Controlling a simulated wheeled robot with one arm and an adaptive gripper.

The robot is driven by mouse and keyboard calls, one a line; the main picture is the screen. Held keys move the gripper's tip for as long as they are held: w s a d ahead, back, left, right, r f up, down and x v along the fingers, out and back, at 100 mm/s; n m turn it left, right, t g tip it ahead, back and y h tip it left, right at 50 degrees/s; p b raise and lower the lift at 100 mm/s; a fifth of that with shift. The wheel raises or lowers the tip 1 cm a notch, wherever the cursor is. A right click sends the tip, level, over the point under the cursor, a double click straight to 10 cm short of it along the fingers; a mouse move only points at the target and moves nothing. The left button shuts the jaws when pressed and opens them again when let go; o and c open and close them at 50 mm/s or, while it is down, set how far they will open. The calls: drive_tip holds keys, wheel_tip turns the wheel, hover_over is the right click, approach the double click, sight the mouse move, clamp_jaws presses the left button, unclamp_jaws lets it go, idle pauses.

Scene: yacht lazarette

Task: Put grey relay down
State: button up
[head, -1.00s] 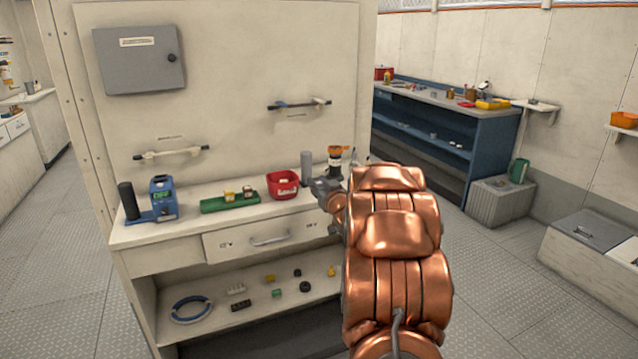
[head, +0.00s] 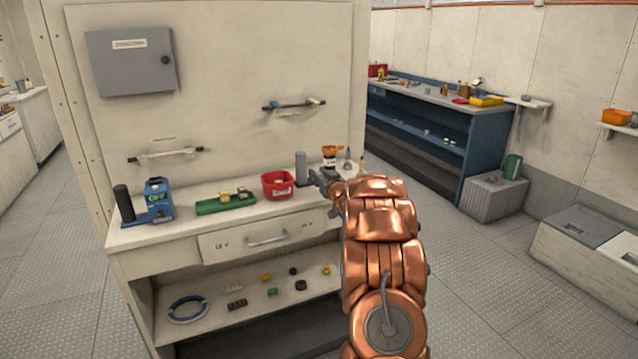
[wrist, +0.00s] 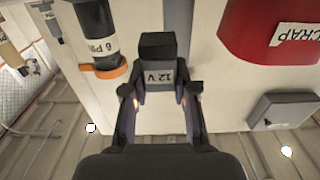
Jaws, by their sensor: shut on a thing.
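My gripper (head: 324,181) is over the right part of the white workbench top (head: 130,235), between the red bin and the orange-topped jar. In the wrist view my gripper (wrist: 160,96) is shut on a dark grey relay (wrist: 160,74) with a pale "12 V" label. One finger is on each side of it. The relay appears upright over the white bench surface; I cannot tell whether its base touches it.
The red bin (head: 277,185), marked "SCRAP" in the wrist view (wrist: 268,30), stands left of my gripper. A green tray (head: 215,205) and blue device (head: 158,203) are farther left.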

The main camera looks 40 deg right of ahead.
drive_tip(key=shift+f, duration=1.5)
drive_tip(key=shift+f, duration=0.25)
drive_tip(key=o, duration=1)
drive_tip(key=shift+s+r, duration=0.15)
drive_tip(key=shift+r, duration=0.05)
drive_tip(key=shift+b+v, duration=0.7)
drive_tip(key=shift+v, duration=5.2)
drive_tip(key=shift+a, duration=0.15)
